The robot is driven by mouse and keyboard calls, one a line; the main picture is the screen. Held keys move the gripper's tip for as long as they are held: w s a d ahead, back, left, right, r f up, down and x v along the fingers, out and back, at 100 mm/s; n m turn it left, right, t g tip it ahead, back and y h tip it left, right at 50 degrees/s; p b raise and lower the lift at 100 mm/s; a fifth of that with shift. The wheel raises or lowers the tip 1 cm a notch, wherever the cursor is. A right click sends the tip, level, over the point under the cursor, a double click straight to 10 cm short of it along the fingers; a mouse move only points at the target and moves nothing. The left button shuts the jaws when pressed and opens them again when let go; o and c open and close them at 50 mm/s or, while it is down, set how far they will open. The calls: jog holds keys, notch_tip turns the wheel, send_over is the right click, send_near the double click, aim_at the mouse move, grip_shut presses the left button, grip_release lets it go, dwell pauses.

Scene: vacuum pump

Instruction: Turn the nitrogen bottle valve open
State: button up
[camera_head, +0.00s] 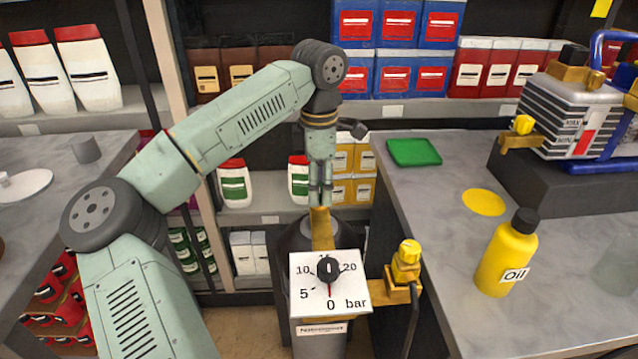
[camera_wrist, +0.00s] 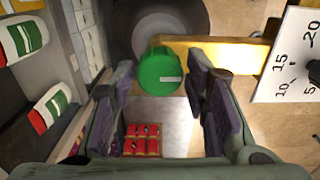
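The nitrogen bottle (camera_head: 297,238) stands dark between the counters, with a yellow fitting (camera_head: 322,232) on top. My gripper (camera_head: 320,202) points down just above this fitting. In the wrist view, my gripper (camera_wrist: 162,75) is open. The green round valve knob (camera_wrist: 160,74) shows between its fingertips, with a gap on each side; I cannot tell how deep it sits between them. The knob is not discernible in the head view. A white gauge (camera_head: 345,295) labelled in bar has its red needle near 0. The gauge also shows in the wrist view (camera_wrist: 272,85).
A yellow valve (camera_head: 405,263) with a dark hose stands right of the gauge. The right counter (camera_head: 437,222) holds a yellow oil bottle (camera_head: 507,255), a green pad (camera_head: 414,152) and the pump (camera_head: 580,115). Stocked shelves stand behind my arm.

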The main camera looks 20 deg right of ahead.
jog(key=c, duration=0.8)
jog(key=shift+n, duration=0.3)
jog(key=n+b, duration=0.1)
jog(key=n, duration=0.2)
jog(key=shift+n, duration=0.3)
jog(key=n+b, duration=0.1)
jog(key=n, duration=0.3)
jog(key=n+b, duration=0.1)
jog(key=n, duration=0.4)
jog(key=n+b, duration=0.1)
jog(key=n, duration=0.3)
jog(key=shift+n, duration=0.3)
